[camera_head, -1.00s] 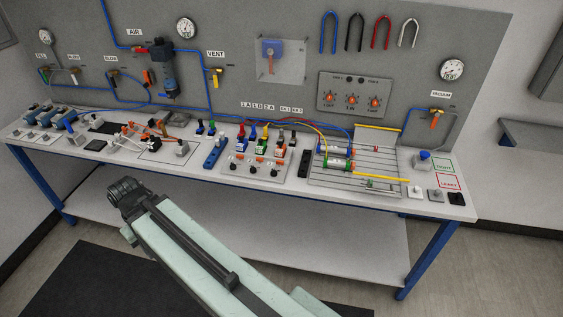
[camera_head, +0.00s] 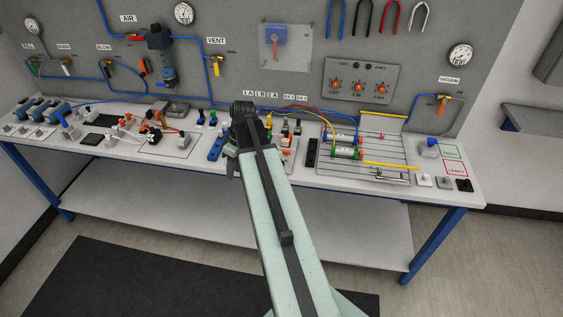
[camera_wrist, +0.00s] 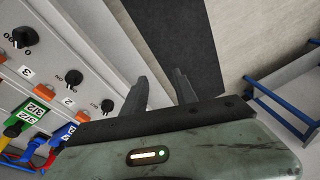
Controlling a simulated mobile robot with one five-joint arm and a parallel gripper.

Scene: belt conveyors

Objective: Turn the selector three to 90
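In the wrist view a grey panel on the left carries three black selector knobs. The selector by the label 3 (camera_wrist: 22,37) is the largest in view, at the upper left, with its pointer slanted. The selector by label 2 (camera_wrist: 73,77) and a further one (camera_wrist: 107,105) follow down to the right. My gripper (camera_wrist: 160,75) is open and empty, its two dark fingers apart, to the right of the panel and touching no knob. In the head view my arm hides most of the selector panel, and the gripper fingers cannot be made out clearly.
In the head view a wire rack (camera_head: 375,150) lies right of my arm. A blue-legged bench (camera_wrist: 290,95) stands at right.

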